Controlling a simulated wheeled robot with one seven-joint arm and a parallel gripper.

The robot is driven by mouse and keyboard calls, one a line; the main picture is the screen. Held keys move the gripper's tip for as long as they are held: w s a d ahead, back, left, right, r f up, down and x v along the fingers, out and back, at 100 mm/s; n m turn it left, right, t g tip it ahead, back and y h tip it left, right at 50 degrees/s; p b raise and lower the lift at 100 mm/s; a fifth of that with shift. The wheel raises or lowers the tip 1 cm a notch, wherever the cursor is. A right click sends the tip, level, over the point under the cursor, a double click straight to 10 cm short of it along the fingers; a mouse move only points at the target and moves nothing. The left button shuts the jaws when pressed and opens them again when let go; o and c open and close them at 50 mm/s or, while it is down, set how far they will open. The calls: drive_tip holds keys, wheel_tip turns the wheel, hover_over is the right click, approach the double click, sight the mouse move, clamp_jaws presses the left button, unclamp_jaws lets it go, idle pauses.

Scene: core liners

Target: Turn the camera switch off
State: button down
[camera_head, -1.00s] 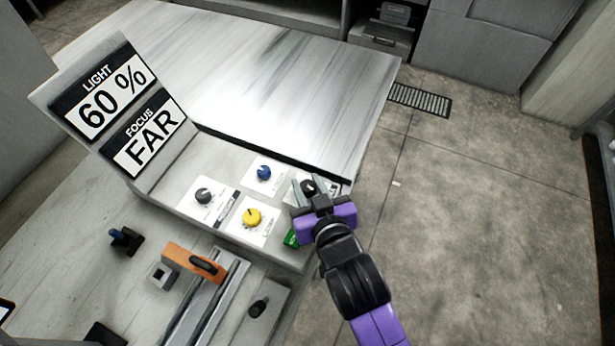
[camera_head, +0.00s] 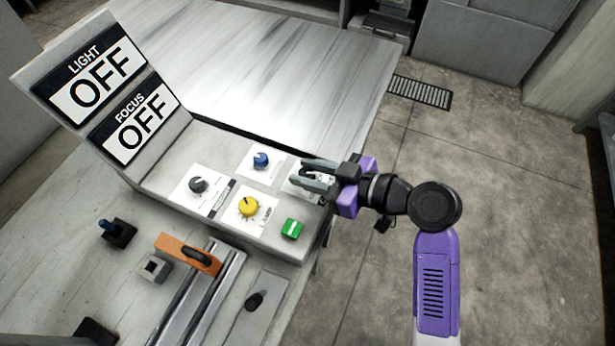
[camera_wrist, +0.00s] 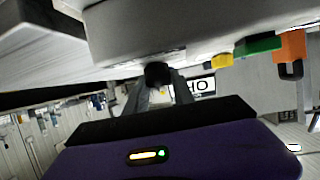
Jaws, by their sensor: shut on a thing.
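The sloped control panel (camera_head: 282,239) carries several knobs on white plates. My gripper (camera_head: 306,175) reaches in from the right, with its fingers over the rightmost plate. In the wrist view my gripper (camera_wrist: 158,82) has its two fingers closed around a black switch knob (camera_wrist: 158,72). In the head view the fingers mostly cover that knob. The light display (camera_head: 99,79) and the focus display (camera_head: 139,124) both read OFF.
A blue knob (camera_head: 261,160), a grey knob (camera_head: 198,185), a yellow knob (camera_head: 248,206) and a green switch (camera_head: 291,229) sit close by on the panel. An orange block (camera_head: 187,254) with a black handle lies on a rail in front. Open floor lies to the right.

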drive_tip(key=shift+d+f+n+g+y+b, duration=0.1)
drive_tip(key=shift+n+g+y+b, duration=0.2)
drive_tip(key=shift+n+g+b, duration=0.65)
drive_tip(key=shift+f+n+g+y+b, duration=0.1)
drive_tip(key=shift+n+g+y+b, duration=0.3)
drive_tip(key=shift+n+g, duration=1)
drive_tip(key=shift+g, duration=0.25)
drive_tip(key=c, duration=1.1)
unclamp_jaws()
drive_tip(key=shift+o, duration=0.2)
drive_tip(key=shift+r, duration=0.15)
drive_tip(key=v, duration=0.7)
drive_tip(key=shift+d+b, duration=0.3)
drive_tip(key=shift+r, duration=0.1)
